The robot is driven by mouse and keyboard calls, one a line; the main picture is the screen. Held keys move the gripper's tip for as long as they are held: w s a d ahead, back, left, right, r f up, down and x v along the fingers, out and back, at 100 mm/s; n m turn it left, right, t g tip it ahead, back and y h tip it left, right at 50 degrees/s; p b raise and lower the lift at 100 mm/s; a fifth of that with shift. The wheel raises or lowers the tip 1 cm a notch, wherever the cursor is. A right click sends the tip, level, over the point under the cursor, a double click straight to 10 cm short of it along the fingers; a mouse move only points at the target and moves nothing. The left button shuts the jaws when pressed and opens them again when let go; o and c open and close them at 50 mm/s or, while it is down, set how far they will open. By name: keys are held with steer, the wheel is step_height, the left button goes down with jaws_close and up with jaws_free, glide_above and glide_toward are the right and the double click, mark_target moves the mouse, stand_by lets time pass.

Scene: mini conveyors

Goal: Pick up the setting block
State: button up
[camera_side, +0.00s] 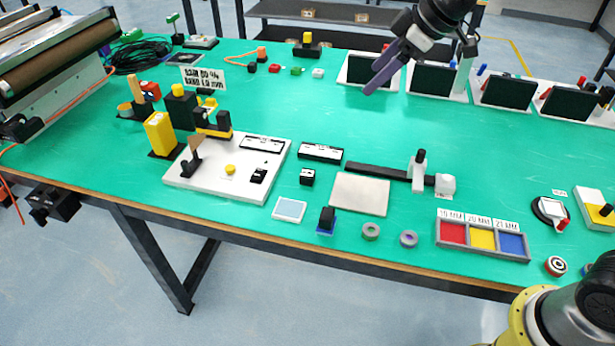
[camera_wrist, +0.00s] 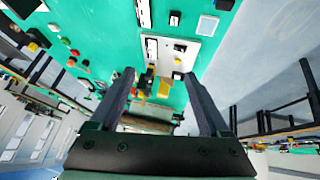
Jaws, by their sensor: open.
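No label names the setting block, so I cannot tell for certain which thing it is. Candidates are a black block on a blue base (camera_side: 327,218), a small black block with a white label (camera_side: 307,176) and a longer black block with a white label (camera_side: 321,152). All stand on the green table right of the white board (camera_side: 215,188). My gripper (camera_side: 372,88) is high over the back of the table, apart from these blocks. In the wrist view my gripper (camera_wrist: 160,74) is open, with nothing between its two dark fingers.
A tray with red, yellow and blue compartments (camera_side: 443,240) lies at the front right. A flat beige plate (camera_side: 360,194) and two grey rings (camera_side: 371,231) are near the front edge. Black panels on white bases (camera_side: 433,80) line the back right. A roller conveyor (camera_side: 60,55) stands left.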

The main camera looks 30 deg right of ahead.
steer(key=w+a+f+g, duration=0.25)
steer(key=w+f, duration=0.45)
steer(key=f, duration=0.4)
glide_toward(308, 173)
steer(key=x, duration=0.2)
steer(key=shift+w+d+f+g, duration=0.1)
steer(key=shift+w+f+g, duration=0.15)
steer(key=shift+w, duration=0.1)
steer(key=shift+x, duration=3)
steer(key=shift+a, duration=0.2)
jaws_close()
